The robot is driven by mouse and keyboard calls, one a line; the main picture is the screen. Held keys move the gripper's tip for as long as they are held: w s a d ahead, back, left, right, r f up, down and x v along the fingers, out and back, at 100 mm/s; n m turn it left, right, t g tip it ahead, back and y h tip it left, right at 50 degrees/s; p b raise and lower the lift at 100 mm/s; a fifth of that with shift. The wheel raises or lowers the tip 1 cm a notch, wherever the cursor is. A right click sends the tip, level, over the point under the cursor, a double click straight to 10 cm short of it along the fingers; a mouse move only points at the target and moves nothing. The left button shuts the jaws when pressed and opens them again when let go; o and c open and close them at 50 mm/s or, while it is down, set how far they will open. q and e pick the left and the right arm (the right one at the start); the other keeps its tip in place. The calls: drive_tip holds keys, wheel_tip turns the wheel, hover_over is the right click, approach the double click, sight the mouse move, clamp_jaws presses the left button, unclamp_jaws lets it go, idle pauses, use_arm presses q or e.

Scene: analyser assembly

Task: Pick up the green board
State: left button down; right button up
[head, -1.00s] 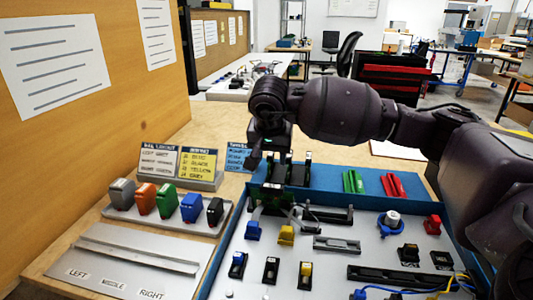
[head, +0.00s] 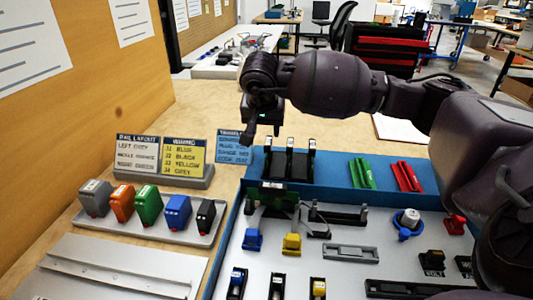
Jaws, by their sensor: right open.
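The dark green board (head: 273,196) stands upright at the back left of the grey panel, close to the blue tray's left edge. Grey leads and black rail parts are around it, so its lower edge is hard to make out. My right gripper (head: 261,136) hangs above and behind the board in the picture, pointing down, apart from it. It is open, with nothing seen between its fingers. My left gripper is not in view.
Yellow (head: 291,244) and blue (head: 252,239) connectors sit in front of the board. Coloured modules (head: 149,205) and sign cards (head: 184,157) stand at left.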

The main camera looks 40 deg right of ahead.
sight(268, 141)
drive_tip(key=shift+x, duration=0.9)
drive_tip(key=shift+w+d+f, duration=0.1)
drive_tip(key=shift+f, duration=0.1)
drive_tip(key=b+x, duration=0.1)
drive_tip(key=x, duration=0.3)
drive_tip(key=shift+d+f, duration=0.2)
drive_tip(key=shift+d+f+b, duration=0.1)
drive_tip(key=shift+f+b, duration=0.1)
drive_tip(key=shift+b, duration=0.1)
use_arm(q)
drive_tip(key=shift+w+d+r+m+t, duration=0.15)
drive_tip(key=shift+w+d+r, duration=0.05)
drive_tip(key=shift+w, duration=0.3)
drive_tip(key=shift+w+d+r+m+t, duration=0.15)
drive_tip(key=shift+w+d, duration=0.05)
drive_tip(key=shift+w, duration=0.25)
use_arm(e)
drive_tip(key=shift+r, duration=0.2)
drive_tip(key=shift+c, duration=0.3)
clamp_jaws()
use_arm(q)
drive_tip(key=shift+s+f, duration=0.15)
